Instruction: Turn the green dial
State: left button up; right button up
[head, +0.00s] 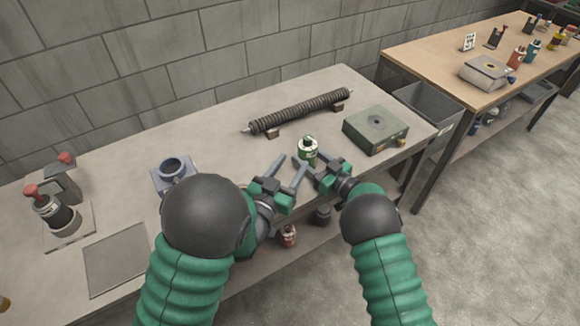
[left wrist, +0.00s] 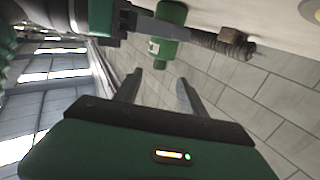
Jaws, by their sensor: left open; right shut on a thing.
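A small green cylinder (head: 308,149) with a pale label stands out near the table's front edge; I cannot tell whether it is the green dial. It also shows in the left wrist view (left wrist: 170,22), ahead of my left fingers. My right gripper (head: 315,160) is shut on this green cylinder, from its near right side. My left gripper (head: 289,169) is open and empty, just left of the cylinder and apart from it; its two fingers show in the left wrist view (left wrist: 157,92). A green box (head: 373,130) with a dark round spot on top sits to the right.
A dark ribbed tube (head: 300,111) lies on small blocks at the back of the table (head: 215,130). A grey-blue ring-shaped fixture (head: 172,172) and red-topped devices (head: 57,208) stand left, near a flat plate (head: 117,259). A grey bin (head: 425,112) stands between the tables.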

pick_arm(q)
jog(key=shift+s+a, duration=0.1)
jog(key=shift+s, duration=0.3)
jog(key=m+g+h, duration=0.4)
jog(key=m+h, duration=0.1)
jog(key=h, duration=0.1)
send_near(312, 137)
jog(key=w, duration=0.1)
jog(key=x, duration=1.1)
jog(key=shift+w+d+f, duration=0.15)
jog(key=shift+d+f, duration=0.15)
jog(key=shift+f, duration=0.1)
jog(key=shift+c, duration=0.2)
grip_shut()
